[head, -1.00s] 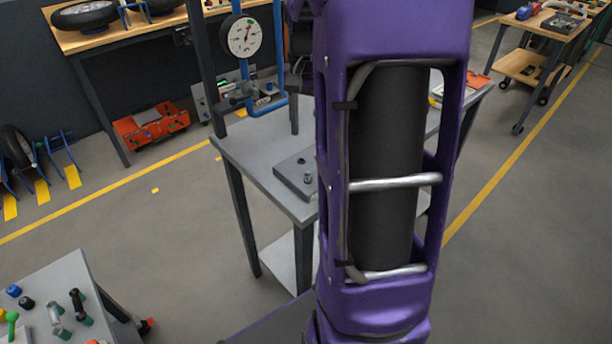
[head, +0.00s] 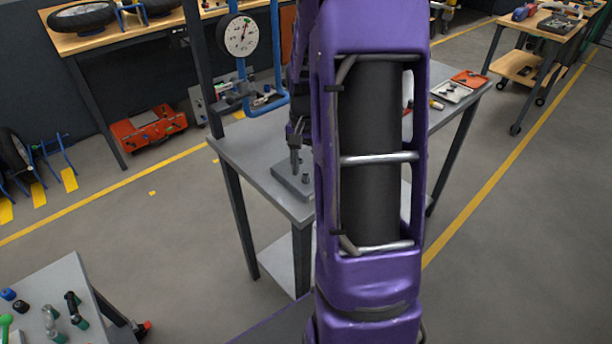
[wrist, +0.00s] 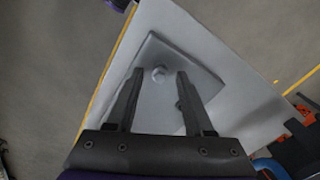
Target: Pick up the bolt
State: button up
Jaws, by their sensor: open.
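A grey square plate (wrist: 205,75) lies on the grey table, and it also shows in the head view (head: 285,178).
The grey table (head: 250,150) has free room around the plate. A blue pipe stand with a gauge (head: 238,35) rises at its back. A white tray (head: 452,92) lies at its right end. My arm blocks the table's middle in the head view.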

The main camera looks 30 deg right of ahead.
jog(key=shift+c, duration=0.3)
grip_shut()
jog(key=shift+r, duration=0.15)
